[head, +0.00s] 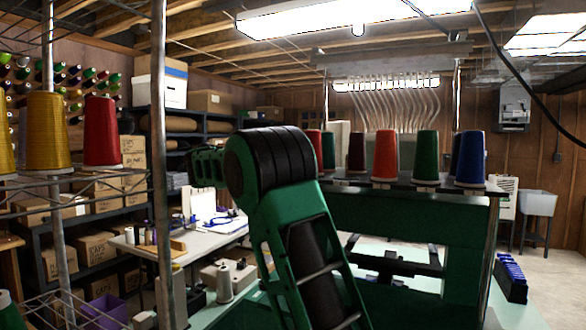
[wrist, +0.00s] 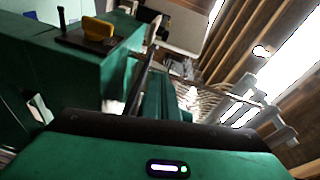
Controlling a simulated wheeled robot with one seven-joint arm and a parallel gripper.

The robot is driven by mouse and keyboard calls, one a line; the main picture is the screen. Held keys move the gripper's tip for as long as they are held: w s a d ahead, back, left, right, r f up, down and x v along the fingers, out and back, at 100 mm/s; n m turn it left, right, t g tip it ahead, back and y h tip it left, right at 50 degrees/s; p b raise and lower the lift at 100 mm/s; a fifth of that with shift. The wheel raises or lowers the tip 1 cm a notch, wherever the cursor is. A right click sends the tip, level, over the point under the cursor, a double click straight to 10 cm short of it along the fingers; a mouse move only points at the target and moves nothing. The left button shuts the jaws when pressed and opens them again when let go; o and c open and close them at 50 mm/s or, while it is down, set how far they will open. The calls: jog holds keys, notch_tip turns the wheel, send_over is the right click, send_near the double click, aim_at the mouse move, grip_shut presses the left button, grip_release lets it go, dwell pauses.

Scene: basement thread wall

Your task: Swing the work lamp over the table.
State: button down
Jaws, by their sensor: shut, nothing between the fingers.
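I cannot make out the work lamp for certain in either view. A pale table (head: 222,229) stands left of centre in the head view, behind my arm, with small items on it. In the wrist view the green housing of my gripper (wrist: 160,118) fills the bottom edge. It is shut and empty, and its fingertips are hard to tell from the background.
A green machine frame (head: 400,217) with several thread cones, such as an orange one (head: 385,153), stands right of my arm. A wire rack with a metal post (head: 162,180) stands at the near left. Shelves with boxes (head: 85,256) are behind it. Open floor (head: 553,265) shows at right.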

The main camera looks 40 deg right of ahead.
jog(key=d, duration=0.5)
jog(key=w+d, duration=0.1)
jog(key=d, duration=0.1)
jog(key=shift+w+d+f, duration=0.1)
jog(key=shift+d+f, duration=0.1)
jog(key=shift+d, duration=0.15)
jog(key=shift+w+d+f, duration=0.15)
jog(key=shift+w, duration=0.55)
jog(key=shift+w+d+f, duration=0.1)
jog(key=shift+w+d, duration=0.05)
jog(key=shift+w, duration=0.55)
jog(key=shift+w+d+f, duration=0.15)
jog(key=shift+w, duration=0.55)
